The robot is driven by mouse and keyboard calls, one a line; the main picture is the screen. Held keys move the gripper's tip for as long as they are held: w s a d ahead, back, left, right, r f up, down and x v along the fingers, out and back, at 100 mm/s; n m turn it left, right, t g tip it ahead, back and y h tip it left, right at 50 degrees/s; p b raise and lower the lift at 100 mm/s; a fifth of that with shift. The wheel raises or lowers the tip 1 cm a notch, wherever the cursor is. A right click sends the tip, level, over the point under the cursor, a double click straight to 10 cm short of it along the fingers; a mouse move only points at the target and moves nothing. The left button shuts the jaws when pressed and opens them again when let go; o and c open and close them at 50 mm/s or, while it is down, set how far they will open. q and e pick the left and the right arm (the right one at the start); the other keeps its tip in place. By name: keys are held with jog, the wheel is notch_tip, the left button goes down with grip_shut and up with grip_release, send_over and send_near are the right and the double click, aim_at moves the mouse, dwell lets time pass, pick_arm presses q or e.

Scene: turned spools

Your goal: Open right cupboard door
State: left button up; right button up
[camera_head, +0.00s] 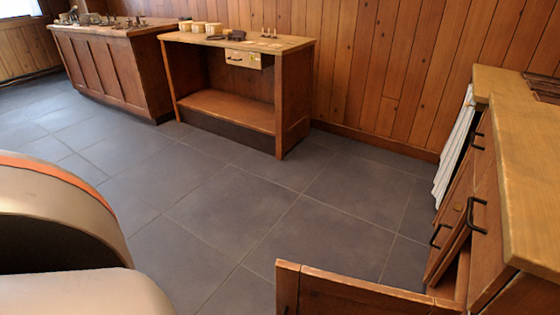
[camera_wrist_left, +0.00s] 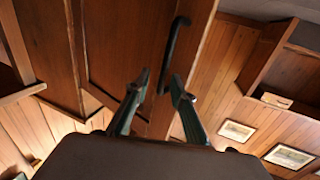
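The wooden cupboard (camera_head: 535,165) stands at the right edge of the head view. One panelled door (camera_head: 350,292) stands swung out from its near end, at the bottom of the picture. Farther along, another front panel (camera_head: 452,232) with a black handle sits at a slant. In the left wrist view a wooden door panel (camera_wrist_left: 120,45) carries a long black bar handle (camera_wrist_left: 174,50). My left gripper (camera_wrist_left: 159,84) is open there, its fingers apart with the handle's lower end between them in the picture. Contact cannot be told. My right gripper is not in view.
A workbench (camera_head: 240,115) with cups and a small drawer stands at the back wall, beside a long counter (camera_head: 100,65). A white cloth (camera_head: 455,148) hangs at the cupboard's far end. The grey tiled floor (camera_head: 250,215) is clear in the middle.

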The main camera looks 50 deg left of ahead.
pick_arm(q)
jog(key=s, duration=0.9)
jog(key=shift+s, duration=0.35)
jog(key=shift+a, duration=0.1)
